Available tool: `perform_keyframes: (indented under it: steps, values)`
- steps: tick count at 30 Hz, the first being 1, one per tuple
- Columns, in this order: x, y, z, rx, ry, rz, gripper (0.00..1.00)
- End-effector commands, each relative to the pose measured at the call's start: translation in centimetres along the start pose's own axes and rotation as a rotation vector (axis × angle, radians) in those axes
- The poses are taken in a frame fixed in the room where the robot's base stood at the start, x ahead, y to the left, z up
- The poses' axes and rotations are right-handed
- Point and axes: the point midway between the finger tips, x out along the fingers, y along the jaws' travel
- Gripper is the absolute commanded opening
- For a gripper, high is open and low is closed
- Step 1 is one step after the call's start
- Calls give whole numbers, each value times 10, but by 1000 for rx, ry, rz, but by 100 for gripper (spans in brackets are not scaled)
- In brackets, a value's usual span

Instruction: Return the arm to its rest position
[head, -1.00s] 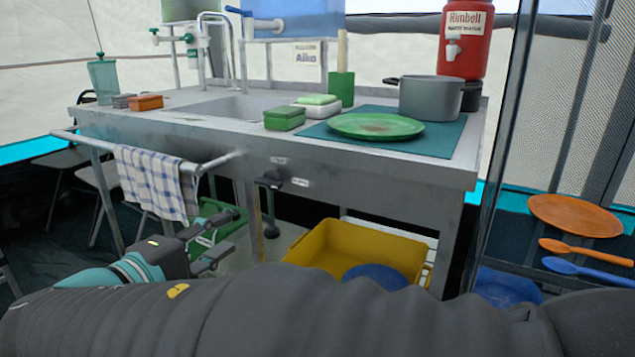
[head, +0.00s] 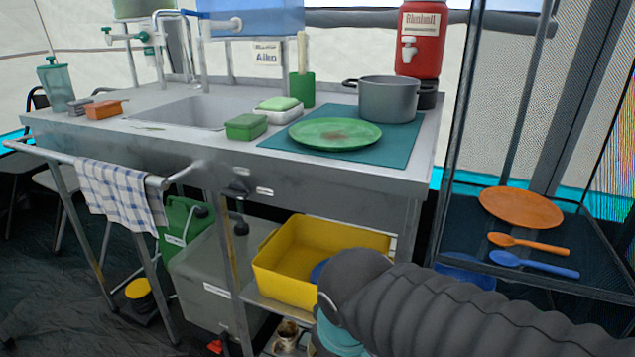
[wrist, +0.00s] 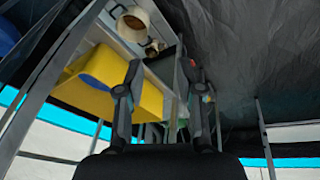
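My arm (head: 440,310) reaches in from the lower right of the head view, in a dark ribbed sleeve. It bends down in front of the sink unit's lower shelf, with a teal part at the bottom edge. My gripper is out of sight there. In the wrist view my gripper (wrist: 161,72) has its two fingers apart with nothing held between them. The yellow tub (wrist: 147,100) and the shelf show behind the fingers.
The sink unit (head: 330,178) carries a green plate (head: 335,134), a pot (head: 388,100) and a green box (head: 246,126). Below stands the yellow tub (head: 275,283). At right a mesh rack (head: 480,225) holds an orange plate (head: 520,206) and spoons. Dark floor lies at lower left.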

Motion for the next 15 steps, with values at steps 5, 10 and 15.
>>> perform_keyframes:
  steps: [5, 10, 15]
  values:
    - [-29, 34, 23, 257, 71, -22, 36]
    - [-54, 66, 47, 445, 122, 20, 36]
    - [-77, 93, 62, 562, 165, 83, 36]
